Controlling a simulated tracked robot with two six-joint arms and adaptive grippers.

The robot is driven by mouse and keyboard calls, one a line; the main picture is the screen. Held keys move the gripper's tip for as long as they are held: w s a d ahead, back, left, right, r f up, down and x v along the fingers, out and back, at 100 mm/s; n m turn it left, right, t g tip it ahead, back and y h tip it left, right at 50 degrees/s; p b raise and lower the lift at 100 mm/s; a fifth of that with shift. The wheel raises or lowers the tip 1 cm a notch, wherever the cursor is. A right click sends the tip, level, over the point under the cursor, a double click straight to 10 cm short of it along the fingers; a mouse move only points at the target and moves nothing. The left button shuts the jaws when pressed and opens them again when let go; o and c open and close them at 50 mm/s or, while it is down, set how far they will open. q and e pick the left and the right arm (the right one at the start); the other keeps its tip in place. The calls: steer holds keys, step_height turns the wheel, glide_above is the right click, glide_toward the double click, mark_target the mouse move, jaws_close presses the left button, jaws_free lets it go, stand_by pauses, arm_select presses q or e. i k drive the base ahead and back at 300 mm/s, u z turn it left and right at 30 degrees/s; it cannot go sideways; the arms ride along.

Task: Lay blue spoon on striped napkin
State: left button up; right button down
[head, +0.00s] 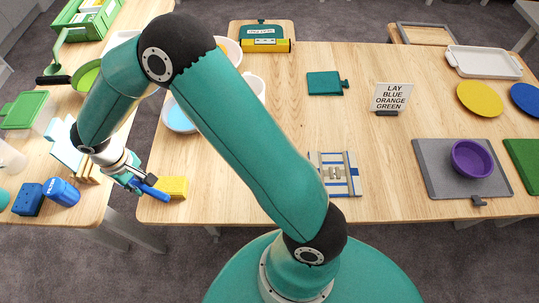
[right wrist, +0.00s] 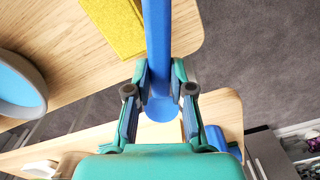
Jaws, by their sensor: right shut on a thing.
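The blue spoon (head: 152,190) is in my right gripper (head: 131,180), over the gap between the left table and the middle table, at the middle table's left front corner. In the right wrist view the right gripper (right wrist: 160,97) is shut on the spoon (right wrist: 157,40), whose long blue part points up the picture past the fingers. The striped napkin (head: 354,184), pale with blue stripes, lies near the front edge of the middle table, well right of the gripper. Small grey shapes show at its middle, too small to name. My left gripper is not in view.
A yellow block (head: 172,186) lies beside the spoon; it also shows in the right wrist view (right wrist: 112,25). A blue-lined bowl (head: 178,118) is partly behind my arm. A sign (head: 393,97) reads "LAY BLUE ORANGE GREEN". A purple bowl (head: 471,158) sits on a grey mat (head: 430,165).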

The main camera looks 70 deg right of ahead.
mark_target(335, 172)
steer(key=z, duration=0.1)
steer(key=k, duration=1.95)
steer(key=z, duration=0.55)
steer(key=i, duration=1)
steer(key=u, duration=0.05)
